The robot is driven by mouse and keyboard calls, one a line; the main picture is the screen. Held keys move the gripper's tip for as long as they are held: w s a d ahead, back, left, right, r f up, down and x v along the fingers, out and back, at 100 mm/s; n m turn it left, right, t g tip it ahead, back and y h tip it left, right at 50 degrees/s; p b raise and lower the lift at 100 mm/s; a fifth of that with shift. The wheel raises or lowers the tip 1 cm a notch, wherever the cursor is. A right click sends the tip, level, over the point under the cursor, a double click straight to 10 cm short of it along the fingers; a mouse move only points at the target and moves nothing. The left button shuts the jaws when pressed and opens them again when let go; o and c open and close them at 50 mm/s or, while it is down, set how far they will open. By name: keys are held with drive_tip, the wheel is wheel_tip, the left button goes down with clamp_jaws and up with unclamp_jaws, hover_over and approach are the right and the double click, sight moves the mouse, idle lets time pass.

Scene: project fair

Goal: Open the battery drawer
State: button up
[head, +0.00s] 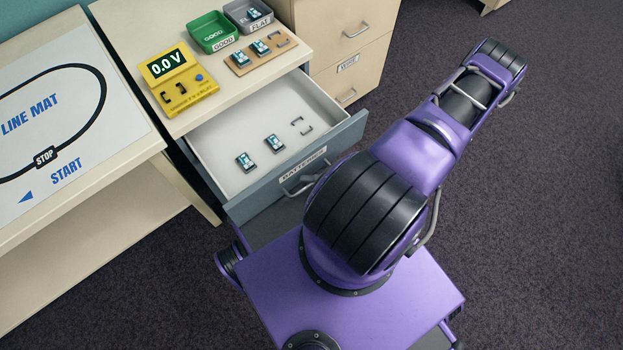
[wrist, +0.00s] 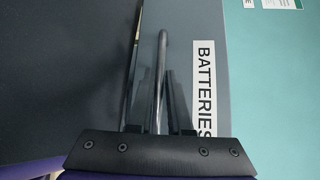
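The battery drawer (head: 236,204) is pulled well out of the cabinet in the head view. Its blue-grey front bears a BATTERIES label (head: 303,165), also large in the wrist view (wrist: 205,88). Two batteries (head: 245,161) (head: 274,143) and an empty bracket (head: 301,126) are on its white floor. The metal handle (head: 292,188) is partly hidden by my arm in the head view. In the wrist view the handle (wrist: 161,65) runs upward between the dark fingers of my gripper (wrist: 154,95), close to the drawer front. Whether the fingers press on it is unclear. My gripper is hidden in the head view.
A yellow meter (head: 180,85) reading 0.0 V, a green GOOD bin (head: 213,32), a grey FLAT bin (head: 248,15) and a wooden battery holder (head: 262,52) stand on the cabinet top. A line-mat table (head: 135,165) is at left. Carpet at right is clear.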

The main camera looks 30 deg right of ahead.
idle(0.3)
drive_tip(key=b+v, duration=0.1)
drive_tip(key=v, duration=1.6)
drive_tip(key=shift+s+d, duration=0.1)
drive_tip(key=shift+s, duration=0.1)
drive_tip(key=shift+d, duration=0.1)
